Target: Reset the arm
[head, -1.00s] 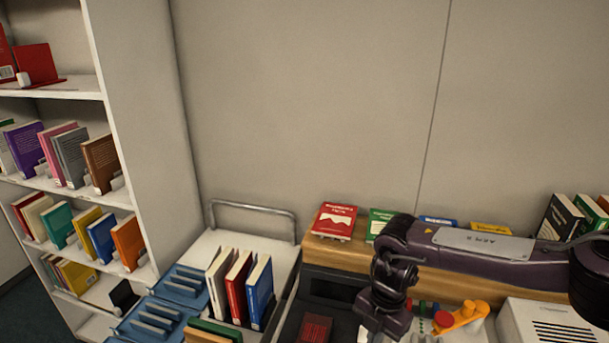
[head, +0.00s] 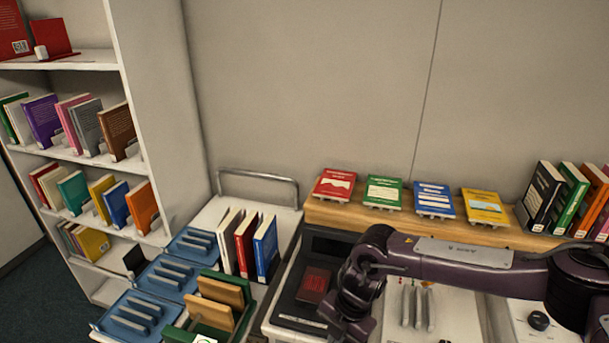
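My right arm (head: 465,254) comes in from the right edge, dark purple with a grey label plate. It reaches left across the desk and bends down at the wrist (head: 352,290). Its gripper fingers are cut off below the picture's bottom edge. My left arm and gripper do not show. A dark red book (head: 314,285) lies on the black desk unit (head: 290,305), just left of my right wrist.
A wooden ledge (head: 330,212) holds red, green, blue and yellow books, with upright books (head: 545,190) at right. A cart (head: 208,218) with blue trays (head: 165,278) and upright books stands left of the desk. A bookshelf (head: 165,120) is at far left.

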